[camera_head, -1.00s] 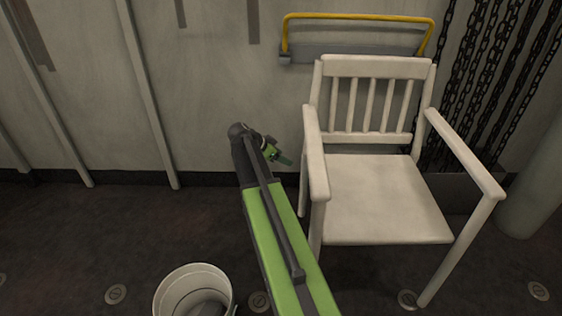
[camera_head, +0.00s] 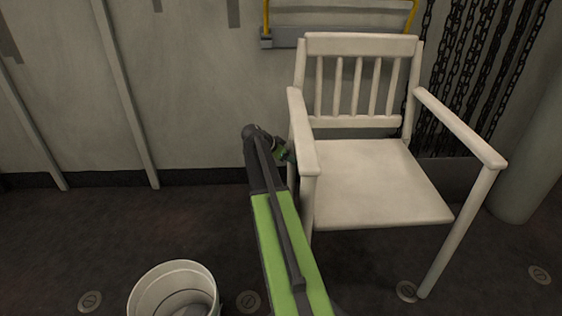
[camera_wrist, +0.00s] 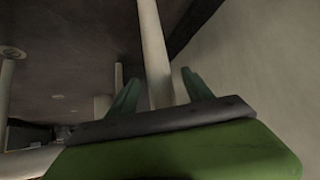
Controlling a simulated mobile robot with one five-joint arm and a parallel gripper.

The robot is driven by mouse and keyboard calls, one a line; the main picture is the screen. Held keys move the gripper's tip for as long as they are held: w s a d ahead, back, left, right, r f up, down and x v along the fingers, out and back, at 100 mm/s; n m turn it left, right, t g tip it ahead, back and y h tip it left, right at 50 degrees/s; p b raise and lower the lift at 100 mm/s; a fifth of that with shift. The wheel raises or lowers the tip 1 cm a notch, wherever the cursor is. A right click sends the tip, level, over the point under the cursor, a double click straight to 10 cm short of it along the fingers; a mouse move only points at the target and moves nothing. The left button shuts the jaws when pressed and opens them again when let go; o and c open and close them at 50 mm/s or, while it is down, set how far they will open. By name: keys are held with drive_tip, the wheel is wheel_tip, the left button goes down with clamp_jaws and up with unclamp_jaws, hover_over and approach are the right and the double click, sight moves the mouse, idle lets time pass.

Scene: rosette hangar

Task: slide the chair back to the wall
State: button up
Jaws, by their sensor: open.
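The white chair (camera_head: 380,185) stands upright on the dark floor, facing away from the wall (camera_head: 200,80). Its slatted back is on the wall side. My gripper (camera_head: 284,152) is low at the chair's left side, partly hidden by the left armrest (camera_head: 303,130). In the wrist view, my gripper (camera_wrist: 157,92) is open, with two green fingers spread apart. A pale upright post (camera_wrist: 154,45), which looks like a chair leg, passes between them. I cannot tell whether either finger touches it. The gap between chair and wall is hard to judge.
A white bucket (camera_head: 172,290) stands on the floor at the lower left. Dark chains (camera_head: 470,80) hang on the wall right of the chair, beside a thick pale column (camera_head: 525,180).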

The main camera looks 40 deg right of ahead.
drive_tip(key=shift+b+x, duration=0.3)
drive_tip(key=shift+x, duration=0.6)
clamp_jaws()
drive_tip(key=shift+w, duration=0.1)
idle(0.8)
